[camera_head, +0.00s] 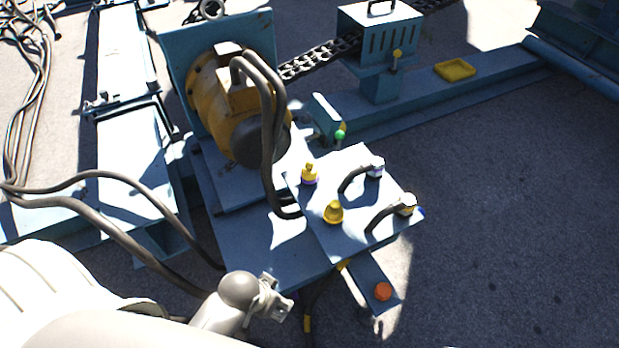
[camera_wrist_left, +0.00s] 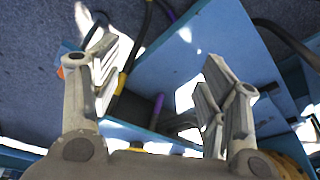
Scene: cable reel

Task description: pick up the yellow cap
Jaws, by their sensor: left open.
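Two yellow pieces stand on the blue panel (camera_head: 345,238) in the head view. One is a yellow cone-shaped cap (camera_head: 334,212) near the panel's middle. The other is a yellow fitting (camera_head: 309,173) with a purple ring, near the left corner. I cannot tell for sure which is the task's cap. My left gripper (camera_head: 270,300) is at the lower left of the panel, apart from both. In the left wrist view its two fingers (camera_wrist_left: 155,55) are spread and empty, with blue plate edges and dark cables beyond. No yellow cap is clear in that view. My right gripper is not in view.
Two dark cables end in pale connectors (camera_head: 376,167) (camera_head: 406,203) on the panel's right side. An orange button (camera_head: 383,292) sits on a bracket below. A yellow motor (camera_head: 222,100) with thick cables stands behind. A yellow tray (camera_head: 455,69) lies on the far beam. Floor at right is clear.

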